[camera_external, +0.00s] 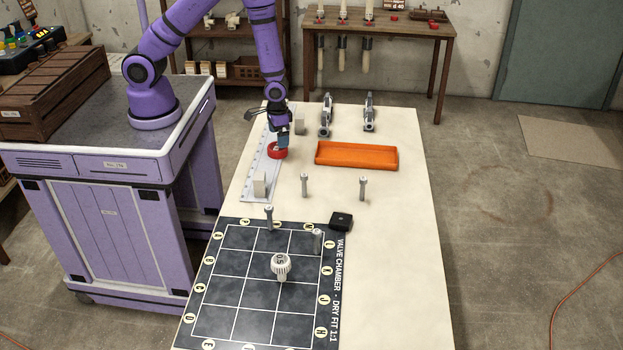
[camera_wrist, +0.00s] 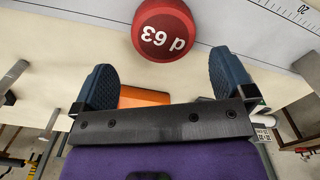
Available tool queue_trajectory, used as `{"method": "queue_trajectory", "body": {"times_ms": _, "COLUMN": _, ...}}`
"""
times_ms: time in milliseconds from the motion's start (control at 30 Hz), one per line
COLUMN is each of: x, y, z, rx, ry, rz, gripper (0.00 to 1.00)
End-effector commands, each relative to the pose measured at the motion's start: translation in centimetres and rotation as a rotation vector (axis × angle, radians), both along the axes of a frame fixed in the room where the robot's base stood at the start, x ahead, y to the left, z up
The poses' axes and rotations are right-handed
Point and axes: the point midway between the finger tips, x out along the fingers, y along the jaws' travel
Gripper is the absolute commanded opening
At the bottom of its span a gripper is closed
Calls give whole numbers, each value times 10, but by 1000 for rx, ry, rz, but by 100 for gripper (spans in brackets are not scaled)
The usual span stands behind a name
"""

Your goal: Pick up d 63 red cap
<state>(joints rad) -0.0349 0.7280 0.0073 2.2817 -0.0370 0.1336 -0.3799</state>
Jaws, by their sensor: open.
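The red cap (camera_wrist: 163,30), marked "d 63", lies on the table in front of my gripper in the wrist view. It also shows in the external view (camera_external: 277,152), next to the white ruled strip at the table's left side. My gripper (camera_wrist: 165,82) is open. Its two dark blue fingers are spread left and right in the wrist view, with the cap beyond their tips and nothing between them. In the external view my gripper (camera_external: 281,142) is just above or at the cap and partly covers it; whether they touch cannot be told.
An orange tray (camera_external: 357,165) lies right of the cap. Grey posts (camera_external: 304,185) stand nearer the camera, and grey clamps (camera_external: 326,115) at the back. A light block (camera_external: 260,185) stands on the ruled strip (camera_external: 249,187). A dark grid mat (camera_external: 215,290) holds a white fitting (camera_external: 281,265).

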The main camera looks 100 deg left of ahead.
Motion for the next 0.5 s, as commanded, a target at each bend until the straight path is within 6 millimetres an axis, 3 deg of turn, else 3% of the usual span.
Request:
{"method": "queue_trajectory", "body": {"times_ms": 167, "x": -1, "y": 0, "z": -9, "rx": 0, "ry": 0, "rz": 0, "gripper": 100}}
{"method": "queue_trajectory", "body": {"times_ms": 500, "x": -7, "y": 2, "z": -49, "rx": 0, "ry": 0, "rz": -1, "gripper": 100}}
